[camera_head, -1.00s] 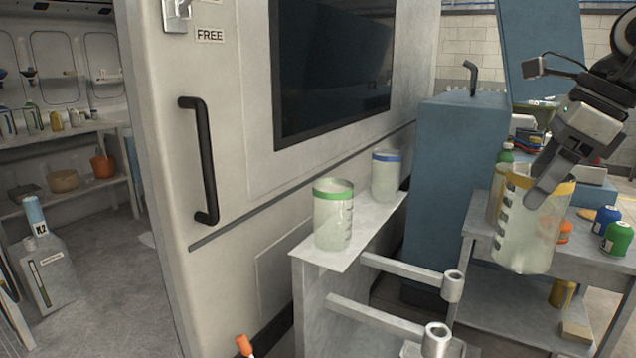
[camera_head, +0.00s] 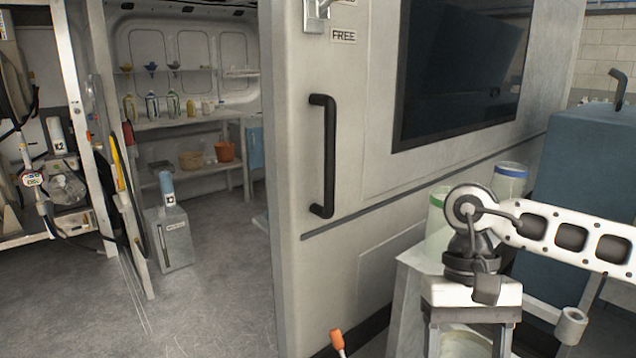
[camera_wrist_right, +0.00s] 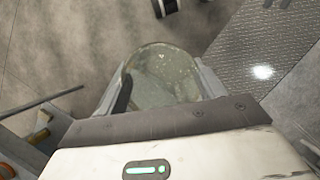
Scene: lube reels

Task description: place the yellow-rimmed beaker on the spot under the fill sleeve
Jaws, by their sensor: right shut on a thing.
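My right gripper (camera_head: 468,343) is at the bottom right of the head view, in front of the white shelf. It points down and is shut on the yellow-rimmed beaker (camera_head: 458,348), which shows only partly between its fingers at the frame's lower edge. In the right wrist view the clear beaker (camera_wrist_right: 168,75) sits between the fingers, above the floor; its yellow rim cannot be made out. I cannot identify the fill sleeve or the spot under it for sure. My left gripper is not in view.
Green-rimmed (camera_head: 437,225) and blue-rimmed (camera_head: 509,180) beakers stand on the shelf behind my right arm. A metal ring on a bracket (camera_head: 571,326) sticks out at right. The white door (camera_head: 355,215) fills the middle.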

